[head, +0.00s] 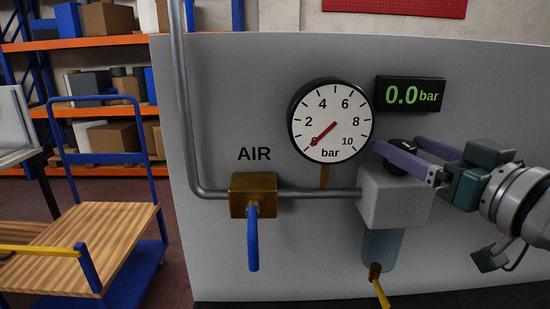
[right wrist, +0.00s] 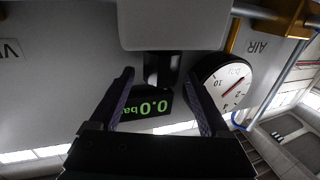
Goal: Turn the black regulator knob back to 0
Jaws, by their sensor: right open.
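The black regulator knob (head: 401,144) sits on top of the grey regulator body (head: 392,200). My right gripper (head: 399,145) reaches in from the right, open, with a purple finger on each side of the knob. The near finger hides part of the knob in the head view. In the right wrist view the knob (right wrist: 160,68) shows between the spread fingers; contact cannot be told. The round gauge (head: 331,120) has its red needle at the low end of the scale, lower left. The green display (head: 410,94) reads 0.0 bar. My left gripper is not in view.
A brass valve (head: 253,195) with a blue handle (head: 253,240) hanging down sits on the air pipe left of the regulator. A yellow-handled drain (head: 377,284) hangs below the bowl (head: 382,247). A wooden-decked cart (head: 90,245) stands at left.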

